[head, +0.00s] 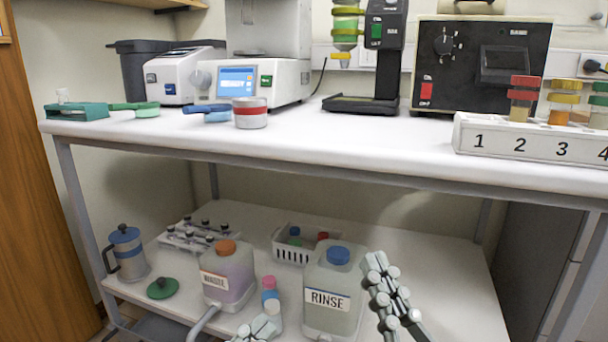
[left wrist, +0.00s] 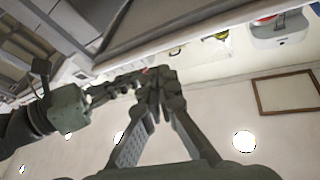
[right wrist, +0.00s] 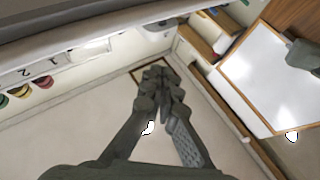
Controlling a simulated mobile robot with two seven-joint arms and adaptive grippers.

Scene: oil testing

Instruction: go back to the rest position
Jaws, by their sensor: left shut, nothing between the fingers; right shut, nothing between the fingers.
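My left gripper (head: 258,329) shows at the bottom edge of the head view, in front of the lower shelf, with only its tip in view. In the left wrist view its fingers (left wrist: 152,80) meet at the tips with nothing between them. My right gripper (head: 383,283) stands upright in the head view, to the right of the RINSE jug. In the right wrist view its fingers (right wrist: 160,82) are closed and empty. Neither gripper holds anything.
The bench top (head: 350,135) carries machines and a numbered rack (head: 530,141) at the right. The lower shelf (head: 455,262) holds a RINSE jug (head: 333,270), a waste jug (head: 228,264), a small bottle (head: 270,298), a grey pot (head: 127,250) and a basket (head: 290,252).

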